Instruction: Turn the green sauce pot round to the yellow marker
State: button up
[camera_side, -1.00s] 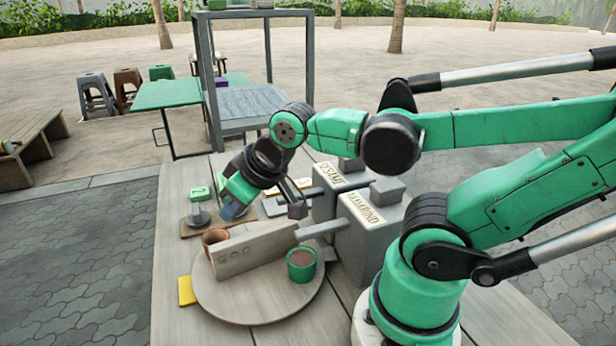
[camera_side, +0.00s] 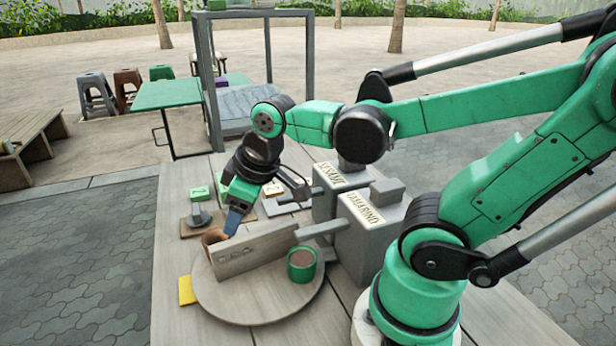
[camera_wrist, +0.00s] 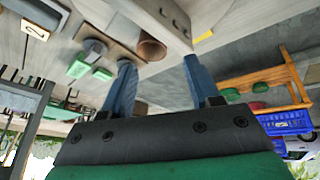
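The green sauce pot (camera_side: 301,264), filled with brown sauce, stands at the right of a round grey turntable (camera_side: 250,303). The yellow marker (camera_side: 186,290) lies on the table beside the turntable's left edge. An upright grey board (camera_side: 255,252) crosses the turntable; a brown clay cup (camera_side: 211,238) stands behind its left end. My gripper (camera_side: 233,222) points down at the cup, behind the board and away from the green pot. In the wrist view my gripper (camera_wrist: 158,60) has its blue fingers apart, with the cup (camera_wrist: 152,48) showing between them. Contact with the cup cannot be told.
Two grey blocks labelled SESAME (camera_side: 340,178) and TAMARIND (camera_side: 367,212) stand right of the turntable, with handle-like bars reaching toward it. A grey weight-like piece (camera_side: 198,215) and a green block (camera_side: 199,193) stand behind it. The table's front is clear.

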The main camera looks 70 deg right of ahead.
aim_at(255, 234)
jog(key=f+n+g, duration=0.1)
jog(key=n, duration=0.1)
jog(key=d+n+g, duration=0.1)
jog(key=f+n+g, duration=0.1)
jog(key=n, duration=0.1)
jog(key=shift+s+d+f+n+g, duration=0.1)
jog(key=shift+d+f+n+g, duration=0.2)
jog(key=shift+d+g, duration=0.1)
jog(key=shift+s+d+f+n+g, duration=0.2)
jog(key=shift+f+n+g, duration=0.4)
jog(key=shift+n, duration=0.3)
jog(key=shift+f, duration=2.6)
grip_shut()
